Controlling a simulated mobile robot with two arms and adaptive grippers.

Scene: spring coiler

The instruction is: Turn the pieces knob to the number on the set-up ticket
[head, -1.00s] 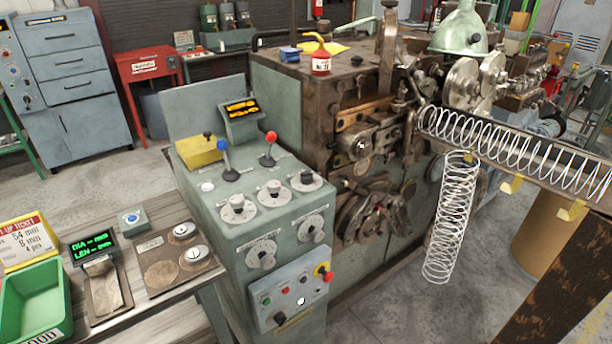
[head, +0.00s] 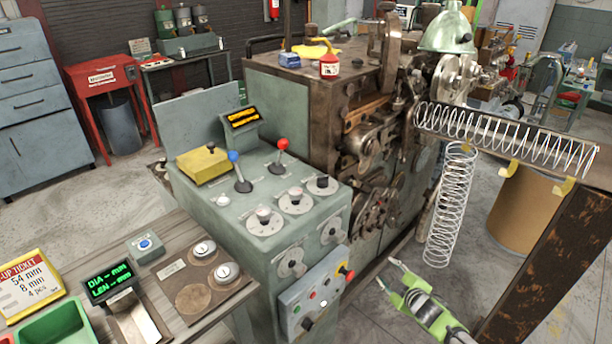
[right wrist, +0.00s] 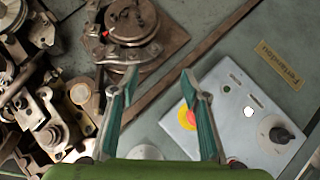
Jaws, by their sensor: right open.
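The set-up ticket (head: 32,285) stands at the lower left on the bench and reads 54 mm, 8 mm, 4 pcs. The grey control cabinet carries several dial knobs, three on its sloped top (head: 264,217) and others on its front. A black knob (head: 307,323) sits at the bottom of the small front panel; it also shows at right in the right wrist view (right wrist: 282,134). I cannot read which knob is marked pieces. My right gripper (head: 394,278) is open and empty, right of the panel and apart from it. My left gripper is out of view.
The front panel (head: 318,292) has a red emergency button on yellow (head: 346,272). The coiler (head: 330,95) stands behind, with a spring trough (head: 510,140) and a hanging spring (head: 450,205) above my right arm. A green bin (head: 58,325) is on the bench.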

